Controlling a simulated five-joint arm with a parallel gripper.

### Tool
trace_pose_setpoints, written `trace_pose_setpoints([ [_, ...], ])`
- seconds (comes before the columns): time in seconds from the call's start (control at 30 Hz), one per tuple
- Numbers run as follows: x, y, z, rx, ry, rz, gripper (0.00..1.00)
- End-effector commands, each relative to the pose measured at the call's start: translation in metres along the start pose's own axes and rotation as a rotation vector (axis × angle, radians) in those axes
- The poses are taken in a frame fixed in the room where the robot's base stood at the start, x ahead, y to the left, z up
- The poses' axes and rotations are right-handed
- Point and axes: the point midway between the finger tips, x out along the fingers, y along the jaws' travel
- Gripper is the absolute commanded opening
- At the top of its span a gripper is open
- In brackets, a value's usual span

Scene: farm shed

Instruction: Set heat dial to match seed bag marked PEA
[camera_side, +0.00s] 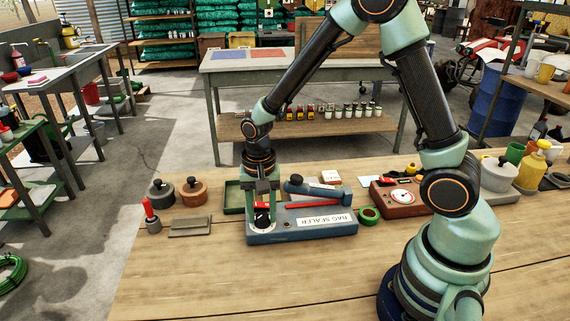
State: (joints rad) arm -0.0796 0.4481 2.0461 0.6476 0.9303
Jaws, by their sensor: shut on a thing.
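The blue bag sealer (290,236) stands on the wooden bench, with a white label reading BAG SEALER and a red bar on top. Its heat dial (263,227) is a pale round face at the sealer's left end. My gripper (262,219) points straight down over the dial, with its fingers shut on the dial's knob. The knob is mostly hidden by the fingers, and the dial's marks are too small to read. A red patch shows between the fingers. I cannot make out a seed bag marked PEA.
A red-handled tool (149,212), a grey plate (190,226) and two lidded pots (194,192) stand left of the sealer. A green tape roll (369,214) and a brown scale (398,203) stand to its right. The bench front is clear.

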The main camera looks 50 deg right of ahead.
Motion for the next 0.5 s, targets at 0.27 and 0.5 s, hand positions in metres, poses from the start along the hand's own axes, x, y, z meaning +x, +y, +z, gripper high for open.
trace_pose_setpoints([
  [0.27,-0.0011,-0.0003,-0.0005,0.149,0.001,-0.001,0.00],
  [0.5,-0.0011,-0.0003,-0.0005,0.204,0.001,-0.001,0.00],
])
